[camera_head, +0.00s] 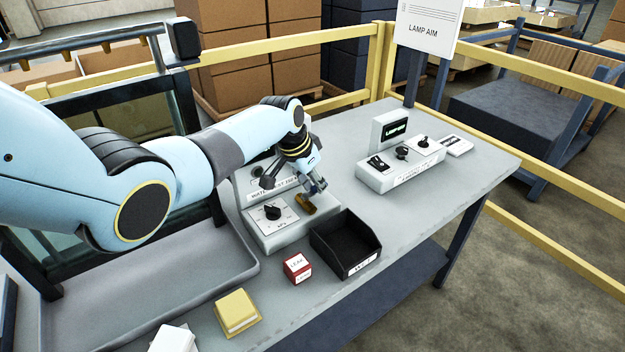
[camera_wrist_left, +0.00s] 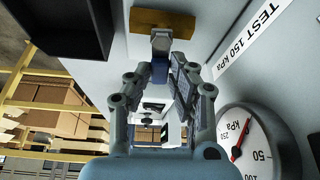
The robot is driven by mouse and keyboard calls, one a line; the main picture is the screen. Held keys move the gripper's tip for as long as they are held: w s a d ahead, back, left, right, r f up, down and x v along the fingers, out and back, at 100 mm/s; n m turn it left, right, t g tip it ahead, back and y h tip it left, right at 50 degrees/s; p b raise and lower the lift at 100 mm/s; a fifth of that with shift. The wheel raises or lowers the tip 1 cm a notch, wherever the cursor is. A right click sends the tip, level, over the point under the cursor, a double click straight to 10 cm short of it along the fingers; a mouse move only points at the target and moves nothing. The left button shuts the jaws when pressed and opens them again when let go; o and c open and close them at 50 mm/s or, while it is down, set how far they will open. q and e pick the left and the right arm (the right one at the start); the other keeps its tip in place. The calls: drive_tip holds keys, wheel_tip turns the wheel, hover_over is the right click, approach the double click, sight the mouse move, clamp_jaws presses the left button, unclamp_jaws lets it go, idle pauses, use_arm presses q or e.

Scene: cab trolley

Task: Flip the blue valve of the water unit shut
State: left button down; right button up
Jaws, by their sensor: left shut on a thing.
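The water unit (camera_head: 285,238) is a pale box on the table, with a black knob on its sloped front and a brass valve body (camera_head: 306,206) at its right. In the left wrist view the brass body (camera_wrist_left: 150,20) lies beyond my fingertips. The blue valve lever (camera_wrist_left: 159,71) shows between the fingers of my left gripper (camera_wrist_left: 158,65), which is shut on it. In the head view my left gripper (camera_head: 316,187) is just above and behind the brass body and hides part of the unit. My right gripper is not in view.
A pressure gauge (camera_wrist_left: 245,145) is close to my left gripper. The lamp unit (camera_head: 400,167) stands right. The table's right end is clear.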

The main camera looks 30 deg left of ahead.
use_arm(q)
drive_tip(key=shift+d+m+h, duration=0.1)
drive_tip(key=shift+m+h, duration=0.2)
drive_tip(key=shift+m, duration=0.3)
drive_tip(key=c, duration=1.2)
unclamp_jaws()
drive_tip(key=shift+d, duration=0.1)
drive_tip(key=shift+s+r, duration=0.1)
drive_tip(key=shift+r, duration=0.05)
drive_tip(key=v, duration=1.1)
drive_tip(key=shift+r, duration=0.35)
drive_tip(key=shift+f, duration=0.1)
